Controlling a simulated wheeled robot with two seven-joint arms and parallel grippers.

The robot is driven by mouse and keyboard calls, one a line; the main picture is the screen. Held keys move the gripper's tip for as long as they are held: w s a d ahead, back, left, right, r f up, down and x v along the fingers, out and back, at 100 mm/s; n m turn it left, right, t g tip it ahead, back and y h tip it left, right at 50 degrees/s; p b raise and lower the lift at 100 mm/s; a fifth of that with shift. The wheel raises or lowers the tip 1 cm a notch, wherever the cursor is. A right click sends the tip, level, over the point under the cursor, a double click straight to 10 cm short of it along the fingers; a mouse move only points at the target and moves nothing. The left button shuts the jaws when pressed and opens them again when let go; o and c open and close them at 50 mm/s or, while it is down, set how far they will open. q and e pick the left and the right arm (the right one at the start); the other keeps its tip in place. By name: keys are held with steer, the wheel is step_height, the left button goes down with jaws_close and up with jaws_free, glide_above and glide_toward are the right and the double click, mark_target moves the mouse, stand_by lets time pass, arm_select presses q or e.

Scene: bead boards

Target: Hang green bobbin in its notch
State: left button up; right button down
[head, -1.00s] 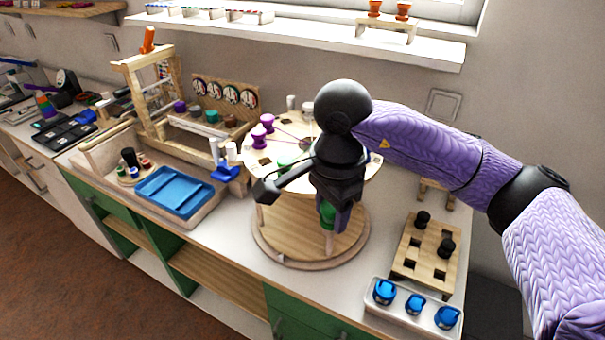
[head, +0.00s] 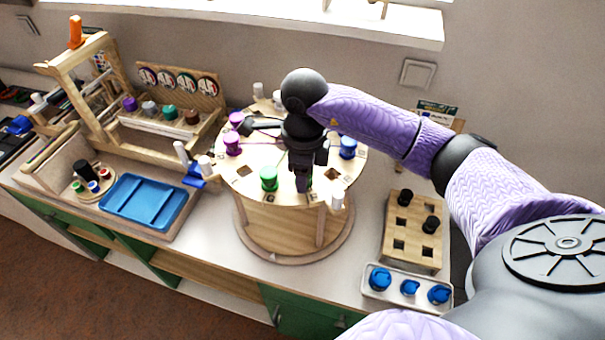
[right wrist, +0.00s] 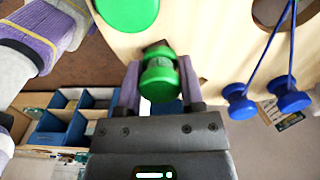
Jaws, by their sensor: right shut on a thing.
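My right gripper (head: 303,185) is at the front rim of the round wooden board (head: 240,170). In the right wrist view, its fingers (right wrist: 160,92) are shut on a small green bobbin (right wrist: 160,80). The bobbin lies close to the board's edge, by a dark notch (right wrist: 156,46); I cannot tell whether it sits in it. In the head view the bobbin is hidden by the gripper. A larger green peg (head: 269,178) stands on the board, left of the gripper; its round top (right wrist: 126,8) shows in the right wrist view. My left gripper is not in view.
Blue bobbins (right wrist: 240,104) hang on blue cords at the board's edge. Purple pegs (head: 232,143) stand on its left. A blue tray (head: 145,202) lies left. A holed wooden block (head: 401,228) and a white tray (head: 425,299) with blue pieces stand right.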

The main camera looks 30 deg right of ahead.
steer(key=shift+f, duration=0.5)
steer(key=shift+r, duration=0.1)
steer(key=shift+c, duration=1.1)
jaws_free()
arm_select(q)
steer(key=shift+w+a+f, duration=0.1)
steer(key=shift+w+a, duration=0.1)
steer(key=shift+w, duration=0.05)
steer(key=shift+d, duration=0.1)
